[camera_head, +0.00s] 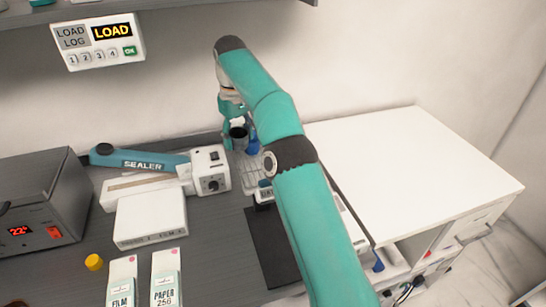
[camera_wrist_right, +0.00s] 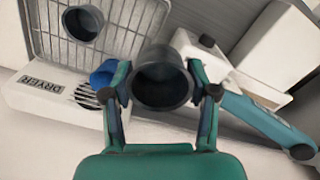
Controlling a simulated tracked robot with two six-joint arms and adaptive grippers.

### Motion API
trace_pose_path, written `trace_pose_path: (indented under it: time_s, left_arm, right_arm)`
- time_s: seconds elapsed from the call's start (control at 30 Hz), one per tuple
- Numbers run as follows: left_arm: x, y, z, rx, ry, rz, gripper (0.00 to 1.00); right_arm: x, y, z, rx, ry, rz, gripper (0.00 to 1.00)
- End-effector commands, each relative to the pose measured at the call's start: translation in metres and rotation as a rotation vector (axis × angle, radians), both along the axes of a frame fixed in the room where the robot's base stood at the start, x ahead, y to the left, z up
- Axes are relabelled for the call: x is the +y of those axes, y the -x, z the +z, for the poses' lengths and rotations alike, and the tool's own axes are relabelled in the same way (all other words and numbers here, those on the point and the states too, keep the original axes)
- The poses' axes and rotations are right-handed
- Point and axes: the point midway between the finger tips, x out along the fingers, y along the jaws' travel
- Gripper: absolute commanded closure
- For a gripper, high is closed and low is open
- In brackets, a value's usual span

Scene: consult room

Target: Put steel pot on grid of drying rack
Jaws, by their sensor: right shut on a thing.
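My right gripper (camera_head: 238,124) is at the back of the bench, over the far part of the drying rack in the head view. In the right wrist view, my right gripper (camera_wrist_right: 160,92) is shut on a dark grey round pot (camera_wrist_right: 162,78), with a finger on each side and its open mouth facing the camera. The held pot (camera_head: 238,134) is small in the head view. The wire grid of the drying rack (camera_wrist_right: 125,30) lies beyond it, with a similar dark pot (camera_wrist_right: 83,23) on it. Whether the held pot touches the grid cannot be told. My left gripper is not in view.
A blue object (camera_wrist_right: 103,75) is beside the held pot. The white dryer base (camera_wrist_right: 50,98) adjoins the grid. The sealer (camera_head: 140,160) with its teal arm stands left of the rack. White boxes, a yellow cap (camera_head: 94,262) and a grey heater box (camera_head: 40,205) occupy the left bench.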

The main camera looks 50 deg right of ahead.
Motion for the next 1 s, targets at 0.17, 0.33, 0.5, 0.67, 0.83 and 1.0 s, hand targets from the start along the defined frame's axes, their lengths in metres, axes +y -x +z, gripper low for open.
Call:
trace_pose_path:
  time_s: [0.17, 0.33, 0.5, 0.67, 0.83, 1.0]
  left_arm:
    - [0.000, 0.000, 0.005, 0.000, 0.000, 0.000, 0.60]
    - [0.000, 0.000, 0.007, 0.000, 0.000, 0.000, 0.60]
    - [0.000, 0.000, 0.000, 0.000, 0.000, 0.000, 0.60]
    - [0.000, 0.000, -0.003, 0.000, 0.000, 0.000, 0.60]
    - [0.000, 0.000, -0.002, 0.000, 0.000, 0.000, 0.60]
    - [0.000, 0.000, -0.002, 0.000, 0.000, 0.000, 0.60]
  right_arm:
    - [-0.012, 0.004, -0.012, 0.001, -0.001, -0.024, 0.76]
    - [-0.023, 0.009, -0.026, 0.002, -0.001, -0.046, 0.76]
    - [-0.027, 0.011, -0.053, 0.002, -0.002, -0.057, 0.76]
    - [-0.027, 0.011, -0.079, 0.001, -0.002, -0.056, 0.76]
    - [-0.027, 0.011, -0.092, 0.000, -0.001, -0.056, 0.76]
    - [-0.027, 0.011, -0.114, 0.002, -0.002, -0.056, 0.76]
